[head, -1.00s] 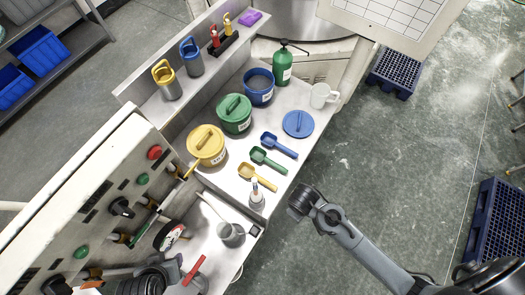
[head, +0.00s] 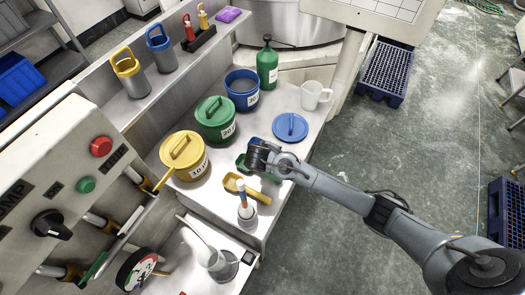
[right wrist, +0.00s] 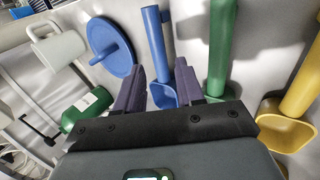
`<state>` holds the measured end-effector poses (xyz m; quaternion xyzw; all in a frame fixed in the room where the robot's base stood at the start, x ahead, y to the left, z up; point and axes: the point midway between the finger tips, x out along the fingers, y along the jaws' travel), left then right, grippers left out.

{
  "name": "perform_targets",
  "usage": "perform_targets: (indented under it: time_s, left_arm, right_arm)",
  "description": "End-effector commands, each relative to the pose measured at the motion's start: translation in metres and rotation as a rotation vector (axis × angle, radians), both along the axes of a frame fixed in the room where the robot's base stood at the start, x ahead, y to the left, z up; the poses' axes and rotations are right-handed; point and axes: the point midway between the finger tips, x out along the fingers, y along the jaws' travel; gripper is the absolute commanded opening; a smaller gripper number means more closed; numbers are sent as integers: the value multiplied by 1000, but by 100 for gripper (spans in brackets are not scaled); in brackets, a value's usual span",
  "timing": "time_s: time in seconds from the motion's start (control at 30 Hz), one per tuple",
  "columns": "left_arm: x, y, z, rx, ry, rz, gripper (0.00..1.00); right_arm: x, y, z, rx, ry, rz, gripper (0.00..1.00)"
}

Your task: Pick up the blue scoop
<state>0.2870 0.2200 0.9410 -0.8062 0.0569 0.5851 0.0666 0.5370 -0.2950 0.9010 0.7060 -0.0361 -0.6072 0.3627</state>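The blue scoop (right wrist: 154,45) lies on the light bench top. In the right wrist view its handle runs up the picture and its bowl (right wrist: 164,97) shows between my fingers. My right gripper (head: 254,160) (right wrist: 156,88) is open, with one finger on each side of the scoop in that view. I cannot tell how far above the scoop the fingertips are. In the head view my right gripper and wrist hide most of the scoop. My left gripper is not in view.
The green scoop (right wrist: 221,50) and yellow scoop (right wrist: 304,78) lie beside the blue one. A blue lid (head: 291,127) and white jug (head: 316,95) are on the other side. Yellow (head: 197,172), green (head: 228,134) and blue (head: 254,101) tubs stand behind. A bottle (head: 246,214) stands near the front.

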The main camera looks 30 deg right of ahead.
Motion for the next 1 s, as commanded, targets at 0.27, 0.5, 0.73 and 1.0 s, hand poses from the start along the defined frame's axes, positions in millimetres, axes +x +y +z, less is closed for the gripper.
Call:
perform_targets:
  time_s: [0.27,0.5,0.73,1.0]
  left_arm:
    - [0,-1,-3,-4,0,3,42]
    - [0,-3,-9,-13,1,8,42]
    - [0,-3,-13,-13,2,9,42]
    - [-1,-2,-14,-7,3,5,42]
  right_arm:
    - [6,-11,-18,0,0,0,38]
    - [19,-20,-37,0,1,-1,38]
    - [27,-33,-56,0,0,-1,38]
    - [28,-35,-59,1,-1,0,38]
